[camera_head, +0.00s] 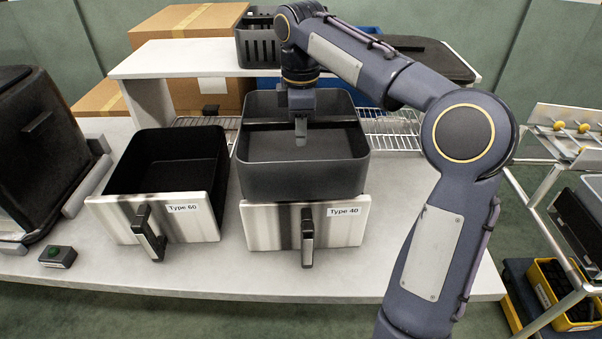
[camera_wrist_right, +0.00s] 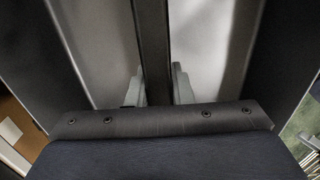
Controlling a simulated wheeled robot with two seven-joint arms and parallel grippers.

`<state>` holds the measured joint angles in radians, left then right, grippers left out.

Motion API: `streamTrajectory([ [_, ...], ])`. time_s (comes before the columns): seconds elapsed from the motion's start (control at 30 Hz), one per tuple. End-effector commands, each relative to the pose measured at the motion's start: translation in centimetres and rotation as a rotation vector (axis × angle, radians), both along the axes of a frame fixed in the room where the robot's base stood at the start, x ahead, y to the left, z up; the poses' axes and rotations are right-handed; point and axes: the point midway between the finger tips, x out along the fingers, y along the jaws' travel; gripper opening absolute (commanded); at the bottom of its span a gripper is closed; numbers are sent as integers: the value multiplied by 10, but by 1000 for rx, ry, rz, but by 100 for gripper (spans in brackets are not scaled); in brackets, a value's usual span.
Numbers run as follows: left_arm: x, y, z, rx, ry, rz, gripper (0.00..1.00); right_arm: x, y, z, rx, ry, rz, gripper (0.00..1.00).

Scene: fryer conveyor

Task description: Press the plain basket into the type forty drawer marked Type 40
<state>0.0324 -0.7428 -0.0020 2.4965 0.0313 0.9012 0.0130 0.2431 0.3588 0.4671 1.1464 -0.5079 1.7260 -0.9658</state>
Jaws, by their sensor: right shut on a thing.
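The plain dark grey basket (camera_head: 300,182) stands over the Type 40 drawer (camera_head: 268,228), its walls showing well above the steel front. It looks about level; how deep it sits is hidden by the front. My right gripper (camera_head: 301,132) reaches down into the basket from above and is shut on its dark crossbar. In the right wrist view the fingers (camera_wrist_right: 158,88) lie on both sides of this bar (camera_wrist_right: 153,45). The Type 40 label and a black handle (camera_head: 307,238) face forward. My left gripper is not in view.
The empty Type 60 drawer (camera_head: 150,215) stands to the left. A white shelf (camera_head: 190,58) with a slotted basket (camera_head: 256,45) is behind.

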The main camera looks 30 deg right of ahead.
Motion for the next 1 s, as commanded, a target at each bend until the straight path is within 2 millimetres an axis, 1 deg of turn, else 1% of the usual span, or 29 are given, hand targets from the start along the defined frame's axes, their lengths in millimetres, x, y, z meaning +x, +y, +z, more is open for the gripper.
streamTrajectory([
  [0.03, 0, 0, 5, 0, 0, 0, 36, 9, -5, 2, 3, 1, -2, 0],
  [0.1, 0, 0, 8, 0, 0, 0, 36, 20, -12, 2, 2, 1, -2, 0],
  [0.27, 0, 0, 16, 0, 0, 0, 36, 43, -26, 2, 2, 0, -3, 0],
  [0.3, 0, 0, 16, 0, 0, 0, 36, 47, -29, -1, 2, 1, -2, 0],
  [0.37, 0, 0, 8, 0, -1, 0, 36, 44, -28, -17, 0, 4, -1, 0],
  [0.57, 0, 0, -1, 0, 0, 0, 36, 44, -28, -54, -1, 3, -1, 0],
  [0.8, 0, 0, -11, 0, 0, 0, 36, 43, -28, -108, 0, 3, -1, 0],
  [0.9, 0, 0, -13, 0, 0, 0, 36, 43, -28, -124, 1, 2, -1, 0],
  [1.0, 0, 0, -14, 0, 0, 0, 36, 44, -27, -133, 0, 0, 0, 0],
])
